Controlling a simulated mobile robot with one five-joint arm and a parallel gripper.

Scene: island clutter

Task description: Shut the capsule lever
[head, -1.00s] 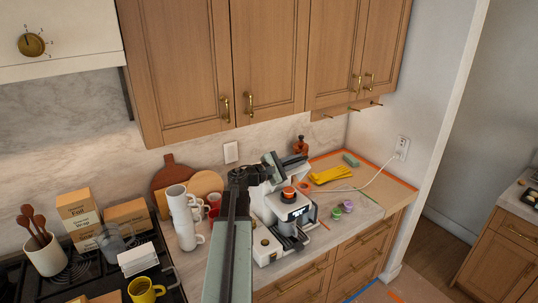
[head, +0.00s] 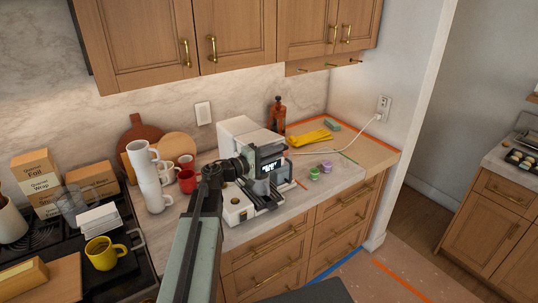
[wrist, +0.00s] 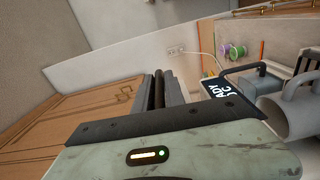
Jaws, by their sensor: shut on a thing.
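The white coffee machine (head: 235,130) stands on the counter, its lit screen (head: 272,171) facing front. The screen also shows in the wrist view (wrist: 221,90). My gripper (head: 281,154) is low over the machine's top front. In the wrist view my gripper (wrist: 161,80) has its grey fingers closed around a dark bar, which looks like the capsule lever (wrist: 158,90). The lever's lower part and the top of the machine are largely hidden by my gripper.
White stacked mugs (head: 151,180) and a red mug (head: 187,181) stand left of the machine. A yellow mug (head: 102,253) is at the lower left.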

